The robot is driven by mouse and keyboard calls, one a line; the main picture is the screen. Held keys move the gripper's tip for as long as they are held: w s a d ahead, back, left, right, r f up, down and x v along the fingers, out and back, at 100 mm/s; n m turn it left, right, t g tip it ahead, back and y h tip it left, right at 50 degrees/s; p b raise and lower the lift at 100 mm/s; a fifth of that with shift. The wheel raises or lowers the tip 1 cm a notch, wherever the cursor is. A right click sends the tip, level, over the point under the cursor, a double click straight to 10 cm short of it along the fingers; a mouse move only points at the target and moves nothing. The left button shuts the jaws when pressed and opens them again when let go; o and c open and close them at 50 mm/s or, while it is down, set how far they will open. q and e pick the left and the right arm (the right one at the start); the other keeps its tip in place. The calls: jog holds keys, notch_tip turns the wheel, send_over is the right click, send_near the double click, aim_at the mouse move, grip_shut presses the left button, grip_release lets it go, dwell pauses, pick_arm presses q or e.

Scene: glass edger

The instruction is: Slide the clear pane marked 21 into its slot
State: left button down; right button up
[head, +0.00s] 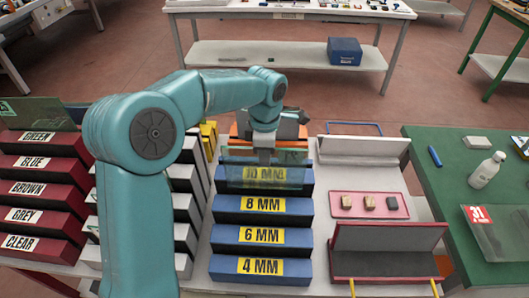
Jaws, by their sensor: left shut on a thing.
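My left gripper (265,157) is shut on the top of a see-through, slightly greenish pane (232,177). The pane hangs in front of the blue block labelled 10 MM (305,187), and the label shows through it. I see no number on this pane, and I cannot tell if its lower edge is in a slot. Another clear pane (505,238) with a red number tag (478,214) lies on the green table at the right; the tag's first digit is hard to read. My right gripper is not in view.
Blue blocks labelled 8 MM (304,205), 6 MM and 4 MM step down towards me. Dark red blocks with colour labels (60,168) stand at the left, with a green pane above. A pink tray (352,215), dark red case (385,235) and white bottle (487,170) are at the right.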

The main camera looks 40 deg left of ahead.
pick_arm(q)
notch_tip(320, 180, down, 6)
jog(key=b, duration=0.4)
jog(key=shift+a+r, duration=0.1)
jog(key=shift+r, duration=0.15)
jog(key=shift+s+f+b, duration=0.2)
jog(key=shift+f+b, duration=0.5)
jog(key=shift+w+f+b, duration=0.15)
jog(key=shift+f+b, duration=0.35)
jog(key=shift+f, duration=0.2)
jog(key=shift+r, duration=0.1)
jog(key=shift+f+b, duration=0.3)
jog(key=shift+f, duration=0.1)
